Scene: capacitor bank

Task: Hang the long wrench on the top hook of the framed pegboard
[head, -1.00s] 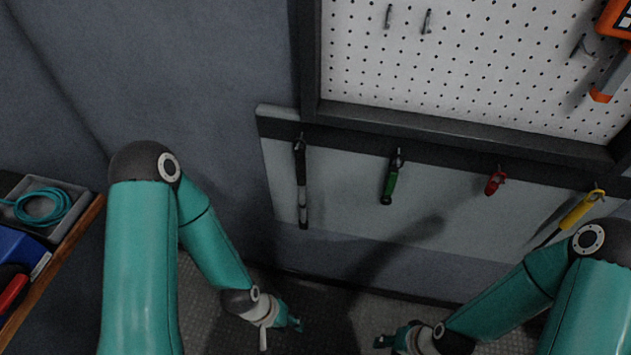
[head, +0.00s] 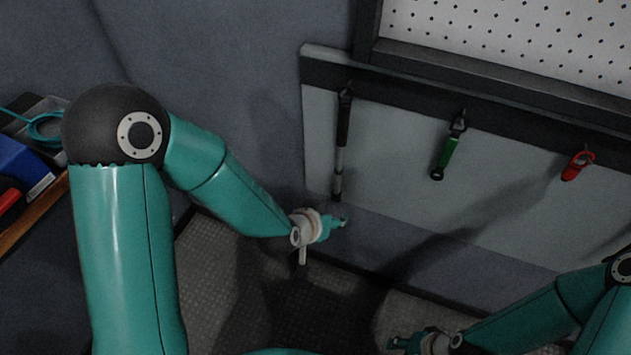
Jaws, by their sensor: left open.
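The long wrench (head: 342,145), dark at the top and silvery lower down, hangs upright on the dark rail (head: 400,90) below the framed pegboard, at the rail's left end. The framed pegboard (head: 510,35) shows only its lower part at the upper right; its hooks are out of view. My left gripper (head: 342,223) is open and empty, just below the lower end of the wrench in the picture and apart from it. My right gripper (head: 392,342) is at the bottom edge, small and dark; its jaws are unclear.
A green-handled tool (head: 446,157) and a red tool (head: 577,166) hang on the rail to the right of the wrench. At the left a shelf holds a blue box (head: 22,168) and a grey tray with a teal cable (head: 45,126). The floor between the arms is clear.

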